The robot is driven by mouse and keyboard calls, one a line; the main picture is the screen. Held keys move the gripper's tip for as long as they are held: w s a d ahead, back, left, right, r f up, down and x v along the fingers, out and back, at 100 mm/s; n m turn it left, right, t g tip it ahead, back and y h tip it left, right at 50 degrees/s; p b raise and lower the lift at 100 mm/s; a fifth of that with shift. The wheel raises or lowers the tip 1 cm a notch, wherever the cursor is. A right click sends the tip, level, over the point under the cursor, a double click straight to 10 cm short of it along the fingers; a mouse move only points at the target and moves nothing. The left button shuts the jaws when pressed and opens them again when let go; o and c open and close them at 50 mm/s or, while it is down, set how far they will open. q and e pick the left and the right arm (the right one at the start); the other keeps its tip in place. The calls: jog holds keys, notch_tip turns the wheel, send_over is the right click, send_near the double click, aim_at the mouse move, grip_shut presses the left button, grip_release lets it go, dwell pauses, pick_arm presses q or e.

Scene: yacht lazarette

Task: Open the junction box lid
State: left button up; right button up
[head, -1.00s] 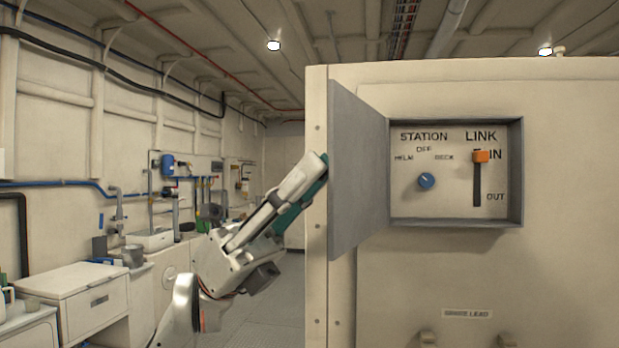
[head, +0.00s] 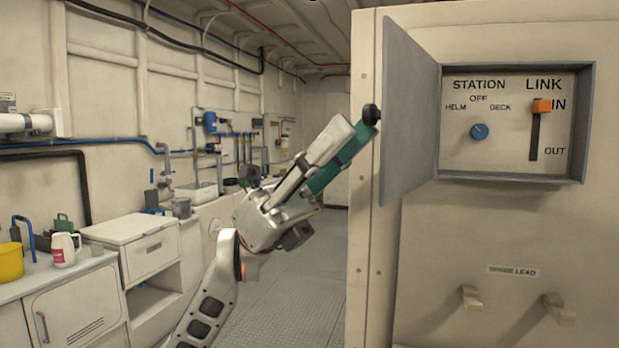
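The junction box (head: 588,125) is a shallow grey-framed box on the cream panel. Its grey lid (head: 410,115) is hinged on the left and stands wide open, swung out towards me. Inside are a blue STATION knob (head: 479,131), its setting hard to read, and an orange LINK slider (head: 541,106) at the top, by IN. My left gripper (head: 366,128), with a teal part, is just left of the lid's free edge. A round black knob (head: 371,114) shows at its tip, beside the lid; contact is unclear. Whether the fingers are apart is unclear. My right gripper is out of view.
Two pegs, left (head: 471,298) and right (head: 559,309), stick out below the SPARE LEAD label (head: 512,271). The grey floor (head: 305,280) between is clear.

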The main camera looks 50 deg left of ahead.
pick_arm(q)
jog(key=v, duration=0.9)
jog(key=shift+a, duration=0.1)
dwell(0.3)
